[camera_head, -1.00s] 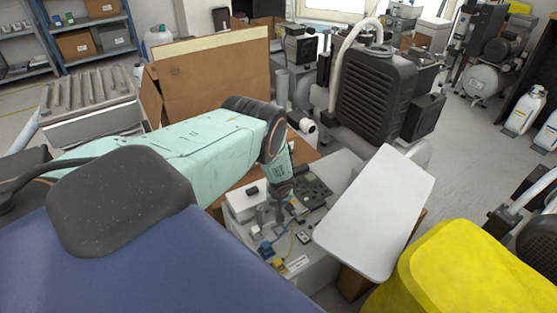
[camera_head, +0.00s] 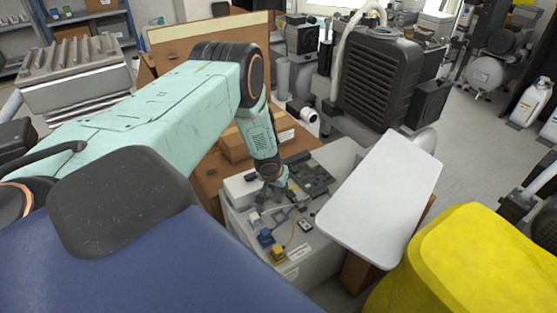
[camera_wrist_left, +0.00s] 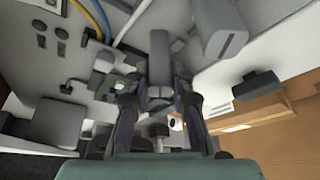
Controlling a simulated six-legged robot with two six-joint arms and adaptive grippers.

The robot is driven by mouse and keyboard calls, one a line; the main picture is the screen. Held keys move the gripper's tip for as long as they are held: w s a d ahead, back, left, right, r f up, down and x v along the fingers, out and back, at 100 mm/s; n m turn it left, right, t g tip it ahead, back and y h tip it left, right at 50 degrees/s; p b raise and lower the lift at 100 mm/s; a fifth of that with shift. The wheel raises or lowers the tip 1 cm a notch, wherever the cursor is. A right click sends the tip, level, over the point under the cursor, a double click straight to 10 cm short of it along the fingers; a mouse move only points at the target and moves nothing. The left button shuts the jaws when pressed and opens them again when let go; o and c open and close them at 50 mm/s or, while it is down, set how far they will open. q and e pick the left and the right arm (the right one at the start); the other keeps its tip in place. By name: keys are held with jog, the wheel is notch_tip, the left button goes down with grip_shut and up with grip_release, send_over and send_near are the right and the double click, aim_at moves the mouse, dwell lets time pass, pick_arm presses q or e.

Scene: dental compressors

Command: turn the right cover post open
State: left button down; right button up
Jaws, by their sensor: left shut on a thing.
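My left gripper (camera_head: 270,190) reaches down to the top of the open grey unit (camera_head: 310,262), among its small parts. In the left wrist view its two fingers (camera_wrist_left: 160,98) close in from both sides on a dark grey post (camera_wrist_left: 160,58), which stands up between them. I take this as the cover post. In the head view the gripper hides the post, so how far it is turned cannot be told. My right gripper is not in view.
A white flat panel (camera_head: 383,195) lies tilted just right of the unit. A yellow object (camera_head: 475,265) fills the lower right. A black finned compressor (camera_head: 385,80) stands behind. Blue and yellow connectors (camera_head: 277,253) and cables sit near the gripper.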

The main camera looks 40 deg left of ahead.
pick_arm(q)
jog(key=shift+a, duration=0.1)
dwell(0.5)
jog(key=c, duration=1.2)
grip_release()
jog(key=shift+o, duration=0.2)
